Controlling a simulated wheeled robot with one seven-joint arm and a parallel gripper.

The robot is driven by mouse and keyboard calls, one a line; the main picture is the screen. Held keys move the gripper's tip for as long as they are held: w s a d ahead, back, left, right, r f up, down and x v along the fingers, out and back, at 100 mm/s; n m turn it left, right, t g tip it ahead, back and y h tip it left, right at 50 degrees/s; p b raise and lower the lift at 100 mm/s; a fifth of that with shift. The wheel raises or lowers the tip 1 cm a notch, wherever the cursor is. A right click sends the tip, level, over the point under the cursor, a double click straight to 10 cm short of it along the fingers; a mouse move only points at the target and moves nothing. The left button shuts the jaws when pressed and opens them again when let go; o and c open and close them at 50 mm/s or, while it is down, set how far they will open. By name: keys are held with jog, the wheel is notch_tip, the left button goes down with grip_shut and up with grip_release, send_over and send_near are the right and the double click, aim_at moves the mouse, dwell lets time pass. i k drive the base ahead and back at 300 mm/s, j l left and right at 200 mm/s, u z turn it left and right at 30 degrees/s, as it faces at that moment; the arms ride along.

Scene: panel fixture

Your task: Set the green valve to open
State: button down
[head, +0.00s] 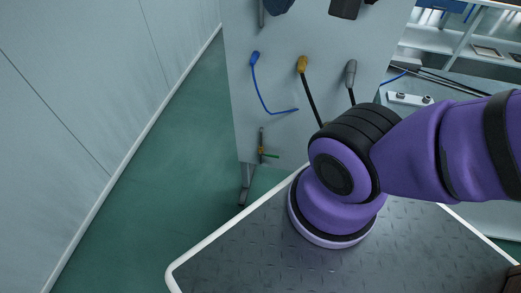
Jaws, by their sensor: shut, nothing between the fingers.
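The green valve (270,156) is low on the grey panel, in the head view. Its green lever points right, roughly level, across a short upright pipe with a brass-coloured body (262,150). The valve is small in the picture, and nothing touches it. My gripper is out of view; my purple arm runs off the right edge.
The upright panel (240,100) also carries a blue plug with a cable (256,85), a yellow plug (302,64) and a grey plug (350,73). My arm hides its lower right part. Green floor (190,150) is clear left of the panel. Shelves (440,45) stand behind at right.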

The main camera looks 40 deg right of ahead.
aim_at(266, 155)
jog(key=k+j, duration=0.5)
jog(key=k+j+z, duration=0.1)
jog(key=k+j, duration=0.4)
jog(key=k, duration=0.15)
